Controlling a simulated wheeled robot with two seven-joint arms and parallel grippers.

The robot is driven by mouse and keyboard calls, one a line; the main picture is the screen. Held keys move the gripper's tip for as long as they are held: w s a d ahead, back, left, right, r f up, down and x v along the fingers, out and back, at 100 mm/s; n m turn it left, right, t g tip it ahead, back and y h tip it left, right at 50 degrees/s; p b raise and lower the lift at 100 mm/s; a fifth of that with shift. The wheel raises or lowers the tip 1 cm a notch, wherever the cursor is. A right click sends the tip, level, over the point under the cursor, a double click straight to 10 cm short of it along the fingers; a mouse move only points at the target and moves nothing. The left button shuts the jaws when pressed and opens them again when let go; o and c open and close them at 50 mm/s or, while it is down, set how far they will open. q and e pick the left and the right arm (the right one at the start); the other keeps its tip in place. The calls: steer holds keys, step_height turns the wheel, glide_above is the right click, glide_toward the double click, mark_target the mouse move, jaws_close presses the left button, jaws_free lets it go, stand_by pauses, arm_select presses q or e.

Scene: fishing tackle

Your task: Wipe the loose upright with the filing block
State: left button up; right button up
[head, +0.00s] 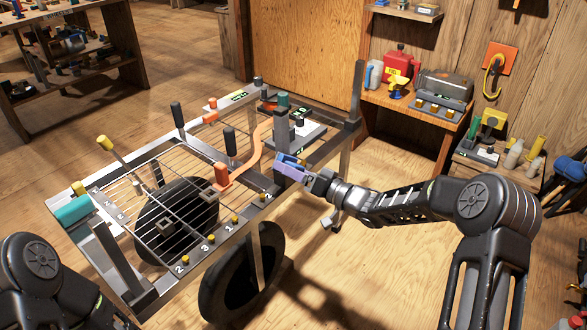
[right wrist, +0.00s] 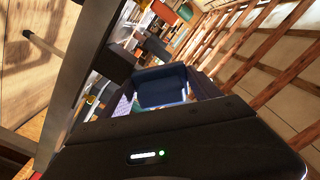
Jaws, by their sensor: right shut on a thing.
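The blue-purple filing block (head: 289,168) is in my right gripper (head: 305,174), at the right side of the metal cart frame. My right gripper is shut on the block. The block also shows as a dark blue shape in the right wrist view (right wrist: 163,88). A short grey upright (head: 281,128) stands just behind the block on the frame. It looks upright; I cannot tell whether the block touches it, and its lower end is hidden by the block. I cannot tell from the picture if it is loose. Only part of my left arm shows at the lower left; its gripper is out of view.
The cart's wire rack (head: 165,195) carries an orange curved piece (head: 253,150) and several dark-handled posts. A taller corner post (head: 357,85) stands behind at right. A bench (head: 410,108) with a red can (head: 400,66) is farther back. Floor right of the cart is open.

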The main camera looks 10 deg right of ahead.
steer(key=shift+p+v, duration=0.8)
steer(key=shift+v, duration=2.05)
steer(key=shift+w+d, duration=0.1)
steer(key=shift+d, duration=0.05)
steer(key=p+v, duration=0.1)
steer(key=v, duration=0.2)
